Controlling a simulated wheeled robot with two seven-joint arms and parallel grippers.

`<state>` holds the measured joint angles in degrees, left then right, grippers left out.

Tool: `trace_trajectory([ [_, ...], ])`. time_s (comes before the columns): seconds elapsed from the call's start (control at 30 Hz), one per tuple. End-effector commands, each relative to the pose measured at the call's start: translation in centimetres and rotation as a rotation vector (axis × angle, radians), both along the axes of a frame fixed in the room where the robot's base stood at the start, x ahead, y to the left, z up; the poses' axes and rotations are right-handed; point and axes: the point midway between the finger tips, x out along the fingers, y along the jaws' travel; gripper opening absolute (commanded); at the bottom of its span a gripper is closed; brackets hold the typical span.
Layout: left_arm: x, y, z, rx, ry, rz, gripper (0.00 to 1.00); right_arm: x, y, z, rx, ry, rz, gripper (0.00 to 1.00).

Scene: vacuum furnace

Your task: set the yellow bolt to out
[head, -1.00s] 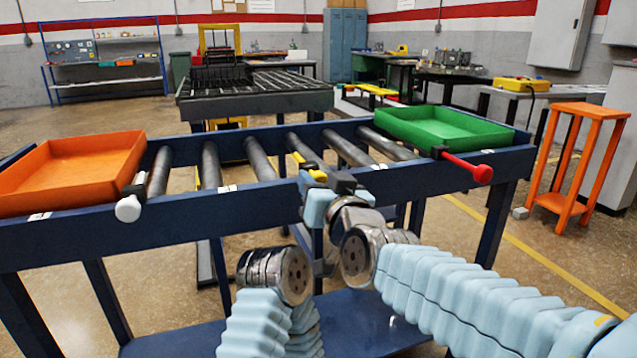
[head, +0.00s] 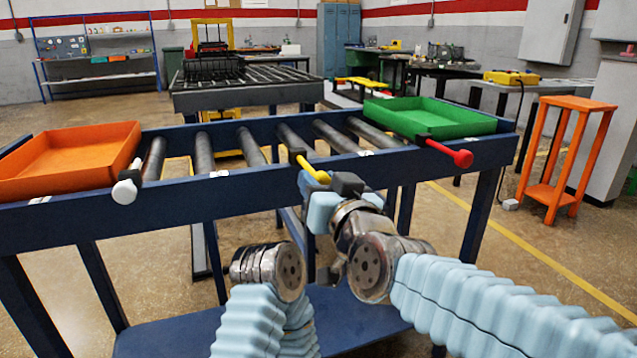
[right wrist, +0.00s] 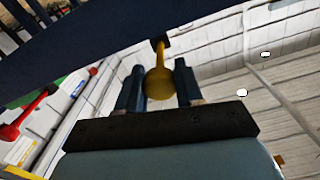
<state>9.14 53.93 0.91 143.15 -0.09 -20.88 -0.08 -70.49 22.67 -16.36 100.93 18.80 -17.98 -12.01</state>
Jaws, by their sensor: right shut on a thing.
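The yellow bolt (head: 311,168) sits on the near rail of the blue roller table (head: 225,183). Its shaft runs out of a black mount toward me. My right gripper (head: 327,187) is at its outer end, in front of the rail. In the right wrist view, the bolt's round yellow knob (right wrist: 159,84) lies between the two fingers of the right gripper (right wrist: 159,88), which is shut on it. The shaft above the knob leads to the dark mount. The fingers partly hide the knob in the head view. My left gripper is not seen.
A white-knobbed bolt (head: 125,190) is on the rail at left and a red-knobbed one (head: 461,158) at right. An orange tray (head: 70,180) and a green tray (head: 430,130) rest on the table. An orange stand (head: 548,196) is at right.

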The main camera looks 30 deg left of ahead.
Motion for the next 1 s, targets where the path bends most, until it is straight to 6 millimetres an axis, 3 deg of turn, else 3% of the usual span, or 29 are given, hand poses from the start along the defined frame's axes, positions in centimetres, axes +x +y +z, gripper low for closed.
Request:
trace_trajectory([
  [0.07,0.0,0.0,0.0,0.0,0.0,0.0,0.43,-0.1,0.0,-0.3,-0.005,0.004,0.002,0.0],
  [0.1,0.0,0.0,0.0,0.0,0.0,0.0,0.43,-0.1,0.0,-0.3,-0.005,0.004,0.002,0.37],
  [0.27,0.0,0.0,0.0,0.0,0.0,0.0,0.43,-0.1,0.0,-0.2,-0.004,0.004,0.002,0.61],
  [0.67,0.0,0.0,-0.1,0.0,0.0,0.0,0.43,-0.8,-0.7,-0.1,-0.003,0.002,0.003,0.61],
  [1.0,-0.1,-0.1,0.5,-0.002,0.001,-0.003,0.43,-5.9,-6.7,0.0,-0.001,0.005,0.005,0.61],
])
